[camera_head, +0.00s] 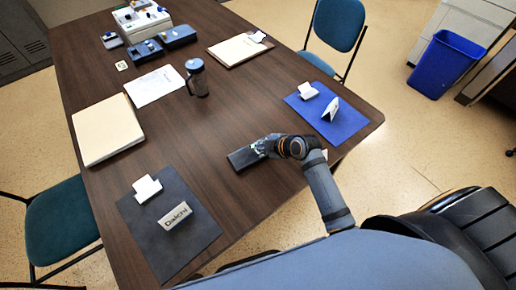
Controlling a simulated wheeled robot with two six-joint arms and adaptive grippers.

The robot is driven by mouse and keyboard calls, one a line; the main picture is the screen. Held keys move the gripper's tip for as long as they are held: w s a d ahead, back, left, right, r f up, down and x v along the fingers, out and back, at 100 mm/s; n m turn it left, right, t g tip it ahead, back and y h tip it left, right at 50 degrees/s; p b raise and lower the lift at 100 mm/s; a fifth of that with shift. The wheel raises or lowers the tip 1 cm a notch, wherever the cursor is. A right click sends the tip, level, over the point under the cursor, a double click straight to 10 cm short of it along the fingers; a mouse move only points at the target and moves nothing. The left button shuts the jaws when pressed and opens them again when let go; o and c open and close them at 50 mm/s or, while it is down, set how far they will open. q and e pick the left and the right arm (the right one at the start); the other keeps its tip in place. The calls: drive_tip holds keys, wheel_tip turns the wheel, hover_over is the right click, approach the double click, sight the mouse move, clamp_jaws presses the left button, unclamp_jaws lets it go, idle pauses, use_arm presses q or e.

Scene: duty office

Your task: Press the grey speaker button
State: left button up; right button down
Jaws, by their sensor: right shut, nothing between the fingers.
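My right gripper (236,161) is shut and empty. It is over the near part of the brown table, pointing left, at the end of my arm that comes in from the lower right. My left gripper is not in view. At the far end of the table stands a group of small devices: a pale box (142,24) with small coloured parts on top, two dark blue units (146,52) (178,37) and a small grey unit (112,41). I cannot tell at this size which part is the grey speaker button. My gripper is far from this group.
On the table (115,190) are a dark bottle (197,80), a cream folder (106,130), a clipboard (238,50), white papers (154,86), a blue mat (345,122) and a black mat (165,250) with a name card. Teal chairs (338,24) (62,222) stand beside it. The table's middle has bare room.

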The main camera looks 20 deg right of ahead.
drive_tip(key=shift+r, duration=0.2)
wheel_tip(320, 180, up, 6)
drive_tip(key=p, duration=0.6)
drive_tip(key=shift+f, duration=0.1)
idle(0.3)
